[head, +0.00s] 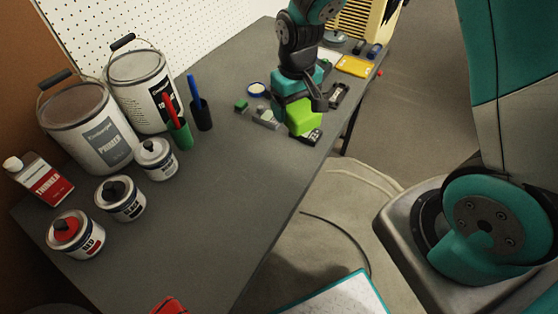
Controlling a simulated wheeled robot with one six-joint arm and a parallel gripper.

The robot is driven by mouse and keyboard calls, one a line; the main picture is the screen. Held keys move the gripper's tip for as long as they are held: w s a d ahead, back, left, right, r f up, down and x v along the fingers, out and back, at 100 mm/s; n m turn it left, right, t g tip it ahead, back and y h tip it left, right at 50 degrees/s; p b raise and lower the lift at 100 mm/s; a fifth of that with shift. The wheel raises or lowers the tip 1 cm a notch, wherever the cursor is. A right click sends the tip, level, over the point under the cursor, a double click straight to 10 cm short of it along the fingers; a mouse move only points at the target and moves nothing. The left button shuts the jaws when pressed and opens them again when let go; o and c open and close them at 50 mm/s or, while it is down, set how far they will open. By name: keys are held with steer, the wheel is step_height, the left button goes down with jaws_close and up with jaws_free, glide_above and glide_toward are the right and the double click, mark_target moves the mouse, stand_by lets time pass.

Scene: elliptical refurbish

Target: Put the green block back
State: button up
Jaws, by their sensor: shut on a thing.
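The bright green block (303,117) is at my gripper (312,104) on the far right part of the grey workbench (215,200). My gripper is shut on the block, and the dark jaws partly cover it. The block sits beside or just above several small dark parts near the bench's right edge; I cannot tell whether it touches the surface. A smaller dark green piece (241,105) lies on the bench to the left of my gripper.
Paint cans (90,128), smaller tins (120,198) and a thinner bottle (38,180) stand on the left. Marker holders (201,115) stand near the pegboard (150,35). A yellow tray (353,66) lies at the back. The middle of the bench is clear.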

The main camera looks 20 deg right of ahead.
step_height(320, 180, up, 6)
steer(key=f+n+b, duration=0.1)
glide_above(280, 163)
step_height(280, 163, down, 19)
steer(key=shift+r+b, duration=0.15)
steer(key=shift+b, duration=0.3)
steer(key=o, duration=0.9)
